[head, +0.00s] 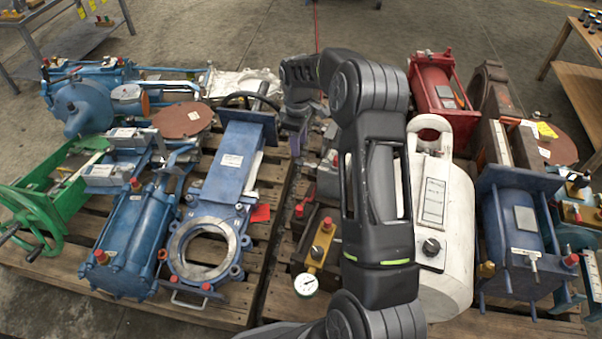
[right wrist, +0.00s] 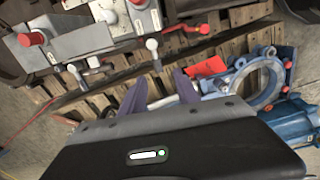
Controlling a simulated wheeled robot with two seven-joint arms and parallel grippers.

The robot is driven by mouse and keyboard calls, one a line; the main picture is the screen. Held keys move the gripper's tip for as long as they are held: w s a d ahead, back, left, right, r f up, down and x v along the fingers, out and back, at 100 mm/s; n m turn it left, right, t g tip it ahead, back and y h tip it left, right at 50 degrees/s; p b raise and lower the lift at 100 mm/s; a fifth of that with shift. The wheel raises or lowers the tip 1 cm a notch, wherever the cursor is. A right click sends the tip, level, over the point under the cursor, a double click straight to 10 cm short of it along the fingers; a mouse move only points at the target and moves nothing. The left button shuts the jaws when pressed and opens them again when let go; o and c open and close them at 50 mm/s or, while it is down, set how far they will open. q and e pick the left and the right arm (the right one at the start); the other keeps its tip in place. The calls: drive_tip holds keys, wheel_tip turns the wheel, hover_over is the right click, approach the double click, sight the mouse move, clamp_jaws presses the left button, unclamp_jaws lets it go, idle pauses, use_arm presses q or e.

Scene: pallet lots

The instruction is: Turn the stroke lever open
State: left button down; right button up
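My right gripper (head: 297,140) reaches over the gap between the two pallets, its dark fingers pointing down. In the right wrist view its two purple-grey fingers (right wrist: 160,80) stand apart with nothing clearly between them. A small lever with a pale ball end (right wrist: 152,45) shows just beyond the fingertips, on the edge of a grey block assembly (right wrist: 85,40). A second pale ball-ended lever (right wrist: 73,69) is further left on it. I cannot tell for certain which is the stroke lever. In the head view my arm hides most of this spot. My left gripper is not in view.
A blue gate valve (head: 225,170) with a red tag (head: 260,213) lies left of the gripper. A brass-topped block with a gauge (head: 306,285) and a white tank (head: 450,240) flank my arm. Blue cylinders and a green handwheel frame (head: 45,205) crowd the left pallet.

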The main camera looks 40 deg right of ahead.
sight(301, 161)
drive_tip(key=shift+s+d+r, duration=0.1)
drive_tip(key=shift+d+r, duration=0.1)
drive_tip(key=shift+d, duration=0.15)
drive_tip(key=shift+f, duration=0.1)
wheel_tip(301, 161, down, 8)
drive_tip(key=b, duration=0.2)
drive_tip(key=shift+d+b, duration=0.15)
drive_tip(key=shift+b, duration=0.25)
drive_tip(key=shift+c, duration=0.4)
clamp_jaws()
